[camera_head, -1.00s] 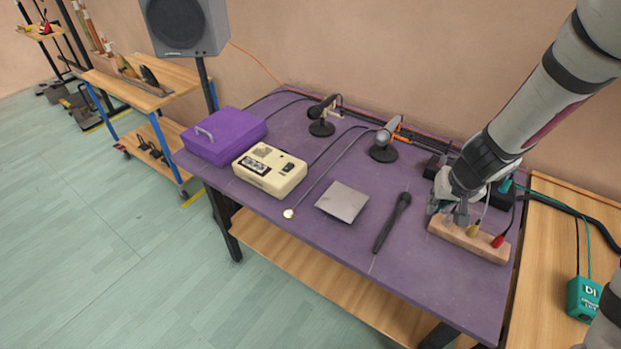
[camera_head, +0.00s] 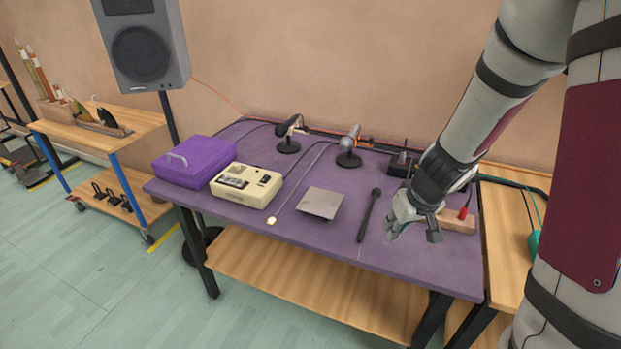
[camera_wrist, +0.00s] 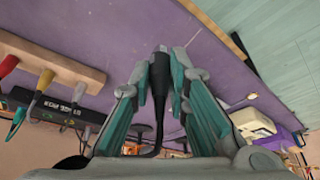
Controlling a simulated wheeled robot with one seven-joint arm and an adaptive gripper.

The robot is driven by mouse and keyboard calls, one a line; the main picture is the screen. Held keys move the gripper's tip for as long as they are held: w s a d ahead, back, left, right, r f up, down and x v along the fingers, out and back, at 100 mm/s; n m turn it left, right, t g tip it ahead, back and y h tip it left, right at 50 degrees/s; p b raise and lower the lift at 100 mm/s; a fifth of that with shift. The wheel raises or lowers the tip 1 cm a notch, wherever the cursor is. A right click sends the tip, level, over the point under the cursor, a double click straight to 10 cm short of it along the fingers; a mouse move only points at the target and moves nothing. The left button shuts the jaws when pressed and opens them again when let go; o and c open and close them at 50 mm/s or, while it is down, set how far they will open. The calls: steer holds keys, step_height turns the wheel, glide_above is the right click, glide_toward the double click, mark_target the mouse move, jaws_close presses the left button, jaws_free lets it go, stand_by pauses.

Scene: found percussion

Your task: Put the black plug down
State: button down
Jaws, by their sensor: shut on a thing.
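In the wrist view my gripper (camera_wrist: 161,62) is shut on the black plug (camera_wrist: 159,85), which sits between the two fingers with its black cable running back toward the palm. In the head view my gripper (camera_head: 408,232) is low over the right front part of the purple table (camera_head: 330,250). The plug cannot be made out in the head view. The wrist view also shows the wooden block (camera_wrist: 70,68), apart from the gripper, with yellow and red plugs in it.
A grey square plate (camera_head: 320,203), a cream cassette recorder (camera_head: 245,186) and a purple box (camera_head: 193,163) lie farther left. Microphones on stands (camera_head: 348,158) are at the back. Bare tabletop lies around the gripper, toward the front edge.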

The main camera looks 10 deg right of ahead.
steer(key=s+d+f+n+b, duration=0.1)
steer(key=s+d+f+b, duration=0.3)
steer(key=s+d+b, duration=0.5)
steer(key=shift+y, duration=0.3)
steer(key=w+p, duration=0.1)
steer(key=w, duration=0.4)
steer(key=w+d+f+p, duration=0.1)
steer(key=w, duration=0.3)
steer(key=w+d, duration=0.1)
steer(key=w, duration=0.4)
steer(key=shift+w+d+f+p, duration=0.1)
steer(key=shift+w+f+p, duration=0.05)
steer(key=shift+w+p, duration=0.2)
steer(key=shift+w+f, duration=0.1)
steer(key=shift+f, duration=1.7)
steer(key=shift+f+b, duration=0.15)
steer(key=shift+b, duration=0.35)
steer(key=c, duration=1.5)
jaws_free()
steer(key=shift+c, duration=0.2)
